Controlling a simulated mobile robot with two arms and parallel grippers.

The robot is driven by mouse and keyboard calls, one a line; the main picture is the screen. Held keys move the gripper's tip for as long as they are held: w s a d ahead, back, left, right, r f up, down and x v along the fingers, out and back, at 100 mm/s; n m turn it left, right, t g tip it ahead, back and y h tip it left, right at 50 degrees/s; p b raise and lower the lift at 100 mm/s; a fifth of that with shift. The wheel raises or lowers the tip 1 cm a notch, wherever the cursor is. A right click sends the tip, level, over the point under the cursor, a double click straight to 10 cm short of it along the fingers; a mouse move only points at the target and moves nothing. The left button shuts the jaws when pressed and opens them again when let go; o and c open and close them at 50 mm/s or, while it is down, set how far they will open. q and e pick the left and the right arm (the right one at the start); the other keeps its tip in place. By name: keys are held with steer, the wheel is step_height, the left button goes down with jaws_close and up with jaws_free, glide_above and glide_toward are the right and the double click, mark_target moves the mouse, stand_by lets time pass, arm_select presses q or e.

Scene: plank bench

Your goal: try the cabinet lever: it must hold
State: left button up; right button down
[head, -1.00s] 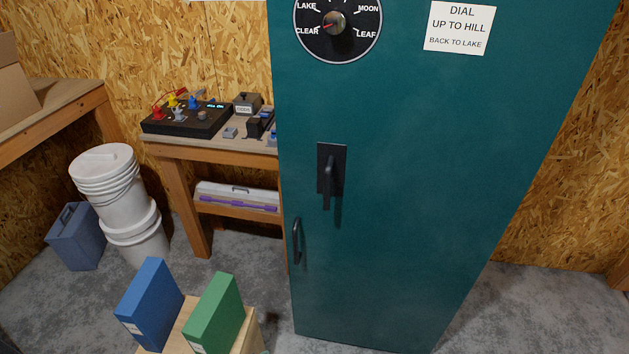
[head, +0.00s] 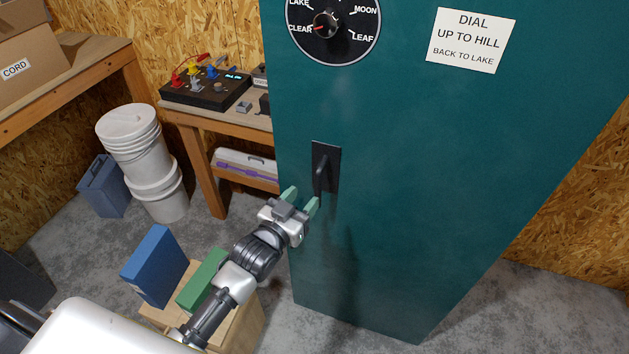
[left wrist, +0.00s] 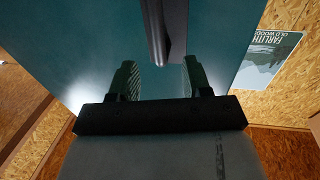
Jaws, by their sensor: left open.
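The teal cabinet (head: 420,190) stands upright with its door shut. Its black lever (head: 321,172) hangs down on a dark plate and also shows in the left wrist view (left wrist: 157,30), dark and long. My left gripper (head: 303,197) is open just below and in front of the lever. In the left wrist view its two green fingers (left wrist: 158,78) stand apart, with the lever's end beyond and between them, and I see no contact. The round dial (head: 333,25) is above, its red pointer towards CLEAR. My right gripper is not in view.
A sign (head: 471,40) reads "DIAL UP TO HILL, BACK TO LAKE". White buckets (head: 140,160) and a workbench (head: 200,120) are at the left.

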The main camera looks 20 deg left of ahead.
mark_target(316, 185)
arm_select(q)
steer(key=p+x, duration=0.1)
steer(key=x, duration=0.7)
steer(key=shift+w+d, duration=0.15)
steer(key=shift+w, duration=0.2)
steer(key=shift+c, duration=0.3)
jaws_close()
